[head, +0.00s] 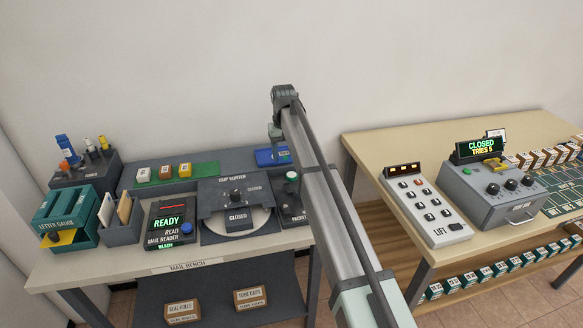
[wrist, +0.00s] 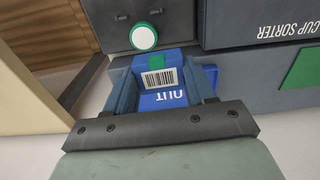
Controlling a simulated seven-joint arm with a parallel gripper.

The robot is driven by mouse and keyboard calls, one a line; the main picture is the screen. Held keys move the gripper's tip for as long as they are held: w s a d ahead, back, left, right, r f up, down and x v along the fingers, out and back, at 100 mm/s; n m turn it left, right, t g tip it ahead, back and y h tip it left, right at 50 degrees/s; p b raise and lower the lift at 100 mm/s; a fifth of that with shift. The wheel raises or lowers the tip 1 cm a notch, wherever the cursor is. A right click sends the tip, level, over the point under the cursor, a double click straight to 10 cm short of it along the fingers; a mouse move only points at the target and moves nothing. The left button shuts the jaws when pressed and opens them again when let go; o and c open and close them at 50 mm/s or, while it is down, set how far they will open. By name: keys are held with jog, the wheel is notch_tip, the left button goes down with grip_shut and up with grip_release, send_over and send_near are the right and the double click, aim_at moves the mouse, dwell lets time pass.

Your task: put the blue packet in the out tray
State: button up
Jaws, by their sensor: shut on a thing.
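The blue packet (wrist: 177,59) has a white barcode label and a green patch; it sits between the two fingers of my gripper (wrist: 163,88) in the wrist view. My gripper is shut on it. The blue out tray (wrist: 211,73), with OUT lettering, shows beside and behind the fingers. In the head view the tray (head: 266,160) lies at the back right of the mail bench, below my gripper (head: 275,140). The packet is over or within the tray area; I cannot tell whether it touches the tray floor.
Small blocks (head: 164,172) lie on a green strip. A second table (head: 400,140) is at the right.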

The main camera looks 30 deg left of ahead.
jog(key=w+a, duration=0.2)
jog(key=w+a+r, duration=0.1)
jog(key=w+a, duration=0.1)
jog(key=w+a+r, duration=0.1)
jog(key=w+a, duration=0.1)
jog(key=shift+a+r, duration=0.1)
jog(key=shift+a, duration=0.15)
jog(key=shift+d+f, duration=0.1)
jog(key=shift+f, duration=2)
jog(key=shift+f, duration=1.2)
jog(key=o, duration=1.4)
jog(key=shift+c, duration=0.2)
jog(key=shift+r, duration=0.15)
jog(key=shift+r, duration=2.85)
